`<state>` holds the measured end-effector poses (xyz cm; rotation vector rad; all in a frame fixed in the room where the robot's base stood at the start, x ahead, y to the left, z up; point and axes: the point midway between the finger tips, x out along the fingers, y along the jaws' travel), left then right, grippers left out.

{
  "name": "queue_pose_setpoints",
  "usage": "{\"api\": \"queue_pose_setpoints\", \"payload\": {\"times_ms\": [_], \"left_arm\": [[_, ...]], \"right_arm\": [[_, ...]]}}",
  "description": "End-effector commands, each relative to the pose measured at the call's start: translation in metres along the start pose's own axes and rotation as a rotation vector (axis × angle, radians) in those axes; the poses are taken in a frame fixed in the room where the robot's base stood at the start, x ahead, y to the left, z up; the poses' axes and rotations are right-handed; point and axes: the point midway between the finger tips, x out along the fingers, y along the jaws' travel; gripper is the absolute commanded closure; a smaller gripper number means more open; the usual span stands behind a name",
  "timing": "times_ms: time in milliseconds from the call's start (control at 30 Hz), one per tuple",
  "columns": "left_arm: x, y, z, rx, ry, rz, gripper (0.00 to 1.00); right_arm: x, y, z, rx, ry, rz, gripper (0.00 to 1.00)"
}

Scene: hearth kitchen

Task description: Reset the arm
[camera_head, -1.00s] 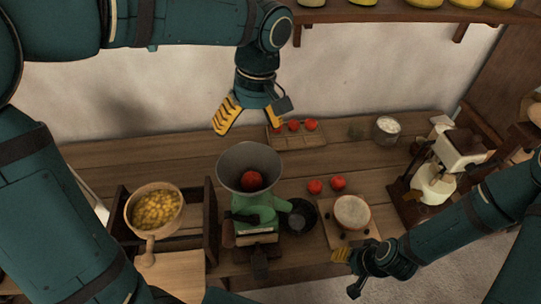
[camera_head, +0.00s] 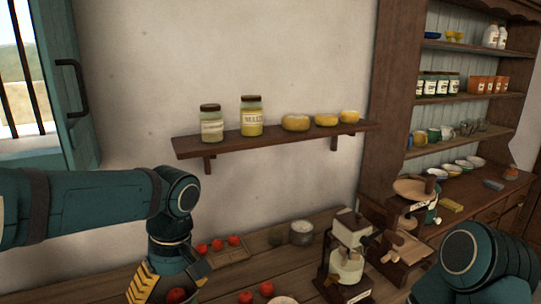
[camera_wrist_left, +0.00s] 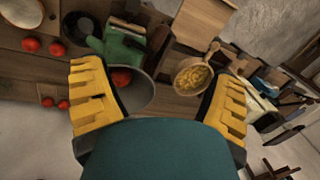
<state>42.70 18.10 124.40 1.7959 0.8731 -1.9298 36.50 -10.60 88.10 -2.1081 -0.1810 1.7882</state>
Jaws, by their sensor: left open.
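My left arm comes in from the left in the head view. Its gripper (camera_head: 160,290) hangs with yellow fingers at the bottom edge, above the grey funnel bowl of the grinder, in which a red tomato (camera_head: 176,295) shows. In the left wrist view the two yellow fingers of the left gripper (camera_wrist_left: 160,105) are spread wide with nothing held between them. The funnel bowl (camera_wrist_left: 138,92), with the tomato (camera_wrist_left: 121,77) inside, and the green grinder body (camera_wrist_left: 122,50) lie beyond the fingers. My right arm shows at the lower right of the head view; its gripper is not visible.
A wall shelf (camera_head: 275,141) holds two jars and yellow rounds. The counter (camera_head: 270,265) carries a board of tomatoes (camera_head: 230,251), a tin (camera_head: 301,232) and a cream-and-wood machine (camera_head: 347,262). A dresser (camera_head: 470,95) stands right. A pan of yellow pieces (camera_wrist_left: 193,76) shows in the wrist view.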

Motion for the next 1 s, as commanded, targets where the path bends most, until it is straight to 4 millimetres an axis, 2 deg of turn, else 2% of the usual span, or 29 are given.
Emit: {"api": "queue_pose_setpoints", "payload": {"times_ms": [267, 433, 600, 800, 900, 1000], "left_arm": [[0.107, 0.059, 0.013, 0.218, -0.105, 0.151, 0.14], [0.19, 0.093, 0.033, 0.351, -0.157, 0.295, 0.14], [0.278, 0.116, 0.059, 0.442, -0.159, 0.447, 0.14], [0.364, 0.117, 0.086, 0.497, -0.078, 0.556, 0.14], [0.394, 0.111, 0.095, 0.513, -0.024, 0.572, 0.14], [0.413, 0.105, 0.1, 0.528, 0.022, 0.573, 0.14]], "right_arm": [[0.016, 0.005, 0.003, -0.002, -0.004, 0.001, 0.53], [0.028, 0.01, 0.006, -0.002, -0.007, 0.003, 0.53], [0.042, 0.015, 0.01, -0.003, -0.012, 0.005, 0.53], [0.057, 0.02, 0.013, -0.004, -0.015, 0.007, 0.53], [0.063, 0.022, 0.014, -0.005, -0.017, 0.008, 0.53], [0.066, 0.023, 0.015, -0.005, -0.018, 0.008, 0.53]]}}
